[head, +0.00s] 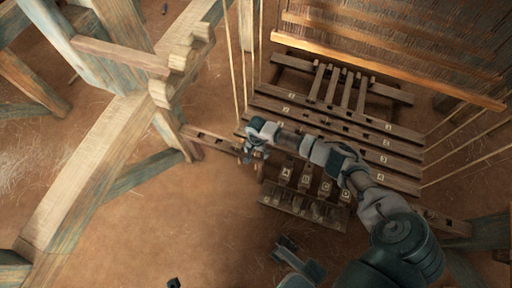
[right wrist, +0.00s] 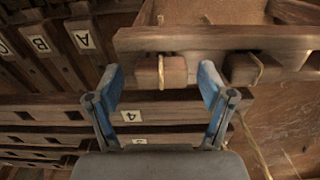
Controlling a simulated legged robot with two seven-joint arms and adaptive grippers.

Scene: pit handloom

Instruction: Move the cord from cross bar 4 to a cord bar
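My right gripper (head: 254,147) is at the left end of the long low beam (head: 212,141) in the head view. In the right wrist view it (right wrist: 162,80) is open, its two blue fingertips on either side of a small wooden block with a pale cord loop (right wrist: 161,72), with gaps at both sides. The block sits against a wooden bar (right wrist: 215,39). A second block with a cord loop (right wrist: 245,69) is to its right. Cross bar 4 (head: 399,182) carries a label 4; the label also shows in the right wrist view (right wrist: 131,116).
Lettered treadles (head: 305,190) lie just right of my right gripper. Numbered cross bars (head: 340,125) and upright cords (head: 240,60) are behind it. A thick timber frame (head: 95,165) stands at the left.

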